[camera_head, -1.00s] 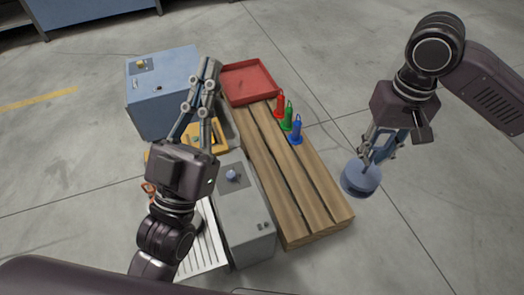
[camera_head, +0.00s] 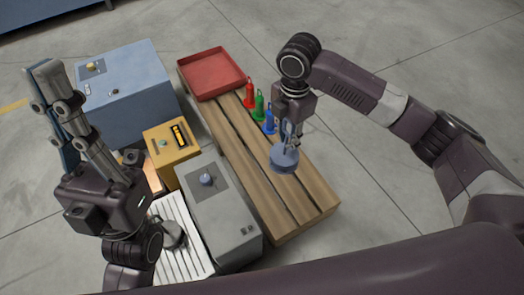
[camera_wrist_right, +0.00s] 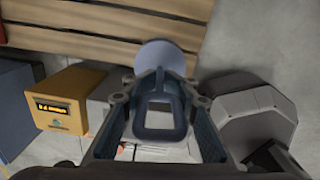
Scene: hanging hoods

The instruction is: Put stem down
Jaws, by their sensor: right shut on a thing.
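The stem (camera_head: 285,158) is a blue-grey piece with a round disc foot and a loop-like upper part. In the head view it hangs upright, disc down, from my right gripper (camera_head: 288,132). The right gripper is shut on it; in the right wrist view the fingers flank the loop, and the disc (camera_wrist_right: 160,54) shows beyond. The disc appears over the right board of the wooden bench (camera_head: 285,205); I cannot tell whether it touches the wood. My left gripper (camera_head: 55,88) is raised at the far left, apart from everything; its finger gap is unclear.
Red (camera_head: 249,94), green (camera_head: 259,105) and blue (camera_head: 270,120) hoods stand along the bench's right edge, close beyond the stem. A red tray (camera_head: 212,72) lies at the far end. A blue cabinet (camera_head: 125,90), yellow box (camera_head: 172,150) and grey box (camera_head: 222,205) stand left. The bench's near end is clear.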

